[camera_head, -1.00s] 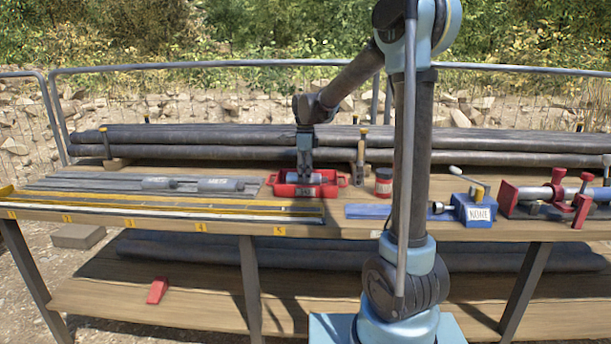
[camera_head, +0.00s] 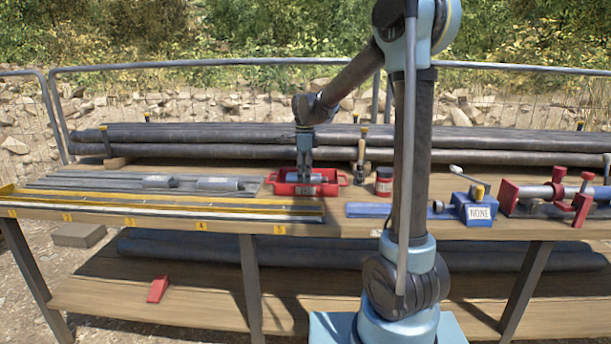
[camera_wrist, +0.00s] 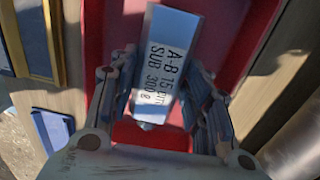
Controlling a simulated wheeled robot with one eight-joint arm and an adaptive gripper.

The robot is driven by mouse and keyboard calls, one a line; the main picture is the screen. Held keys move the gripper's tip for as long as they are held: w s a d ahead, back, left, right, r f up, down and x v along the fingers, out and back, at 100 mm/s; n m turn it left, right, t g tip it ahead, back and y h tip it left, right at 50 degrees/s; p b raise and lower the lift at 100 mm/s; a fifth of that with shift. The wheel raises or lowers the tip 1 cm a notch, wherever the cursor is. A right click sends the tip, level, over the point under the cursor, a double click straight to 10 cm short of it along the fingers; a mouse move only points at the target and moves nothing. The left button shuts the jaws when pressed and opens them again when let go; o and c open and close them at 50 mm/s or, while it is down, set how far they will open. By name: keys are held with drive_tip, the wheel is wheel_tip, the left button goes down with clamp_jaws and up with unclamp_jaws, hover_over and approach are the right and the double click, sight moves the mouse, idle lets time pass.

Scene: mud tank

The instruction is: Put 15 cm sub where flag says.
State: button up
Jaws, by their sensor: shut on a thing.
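The 15 cm sub (camera_wrist: 166,62) shows in the wrist view with a white label reading "A-B 15", "SUB 300 g". It lies between the fingers of my gripper (camera_wrist: 160,105), which is shut on it. Around it is the red tray (camera_wrist: 110,30). In the head view my gripper (camera_head: 305,178) points straight down into the red tray (camera_head: 342,180) on the bench; the sub is partly hidden there by the fingers. A blue block (camera_head: 482,212) at the right bears a white plate reading "NONE". I cannot make out a separate flag.
Yellow number tags (camera_head: 130,222) run along the bench's front edge. A red tin (camera_head: 384,182) and an upright tool (camera_head: 361,160) stand right of the tray. A red clamp (camera_head: 582,200) is far right.

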drive_tip(key=o, duration=1.3)
drive_tip(key=shift+o, duration=0.2)
drive_tip(key=o, duration=0.3)
drive_tip(key=shift+o, duration=0.2)
drive_tip(key=shift+r, duration=0.1)
drive_tip(key=shift+r, duration=3.4)
